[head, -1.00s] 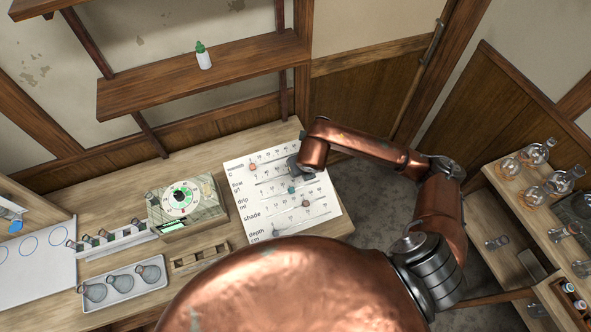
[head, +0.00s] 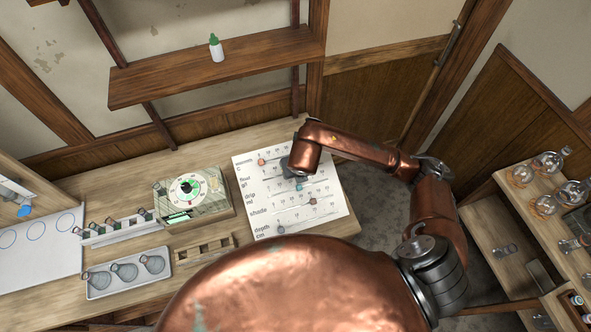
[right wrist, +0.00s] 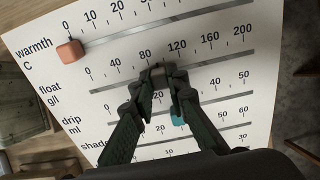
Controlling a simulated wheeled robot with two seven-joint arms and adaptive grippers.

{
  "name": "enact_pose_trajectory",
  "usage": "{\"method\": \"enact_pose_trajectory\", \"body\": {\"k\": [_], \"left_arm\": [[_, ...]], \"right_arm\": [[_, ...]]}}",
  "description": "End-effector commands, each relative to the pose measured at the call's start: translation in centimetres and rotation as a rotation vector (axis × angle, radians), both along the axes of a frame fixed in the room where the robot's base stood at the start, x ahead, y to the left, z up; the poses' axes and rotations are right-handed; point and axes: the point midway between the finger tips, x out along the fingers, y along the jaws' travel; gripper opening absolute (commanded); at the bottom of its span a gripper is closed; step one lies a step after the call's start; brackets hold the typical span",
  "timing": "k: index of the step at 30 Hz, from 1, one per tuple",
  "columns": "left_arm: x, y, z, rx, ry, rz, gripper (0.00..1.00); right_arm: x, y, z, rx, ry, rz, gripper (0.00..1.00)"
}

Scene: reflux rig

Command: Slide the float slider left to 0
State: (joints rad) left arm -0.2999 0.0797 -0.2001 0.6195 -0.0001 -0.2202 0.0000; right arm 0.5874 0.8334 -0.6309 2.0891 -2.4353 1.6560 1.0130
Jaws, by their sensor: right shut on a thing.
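The white slider panel (head: 246,200) lies on the bench, with rows labelled warmth, float, drip, shade and depth. It also fills much of the right wrist view (right wrist: 62,78). My right gripper (right wrist: 163,72) is shut on the float slider, its dark fingertips at the float groove (right wrist: 222,59) near the 80 to 120 marks. The float slider's knob is hidden between the fingers. In the head view the right gripper (head: 299,170) covers the middle of that row. My left gripper is not in view.
The orange warmth knob (right wrist: 69,51) sits near its 0, one row above. The teal drip knob (right wrist: 178,120) is close below the fingers. The shade knob (head: 313,201) and depth knob (head: 281,230) lie lower. A dial box (head: 188,193) stands left of the panel.

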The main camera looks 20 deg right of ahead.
Motion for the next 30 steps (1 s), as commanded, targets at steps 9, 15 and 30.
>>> {"method": "enact_pose_trajectory", "body": {"k": [9,15,30], "left_arm": [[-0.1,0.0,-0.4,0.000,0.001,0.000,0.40],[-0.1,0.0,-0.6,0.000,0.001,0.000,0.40],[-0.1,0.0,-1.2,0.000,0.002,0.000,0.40]], "right_arm": [[0.1,2.2,-0.1,0.001,0.001,0.002,0.00],[0.1,3.6,-0.1,0.000,0.001,0.002,0.00],[0.4,6.9,-0.1,0.000,0.001,0.002,0.00]]}}
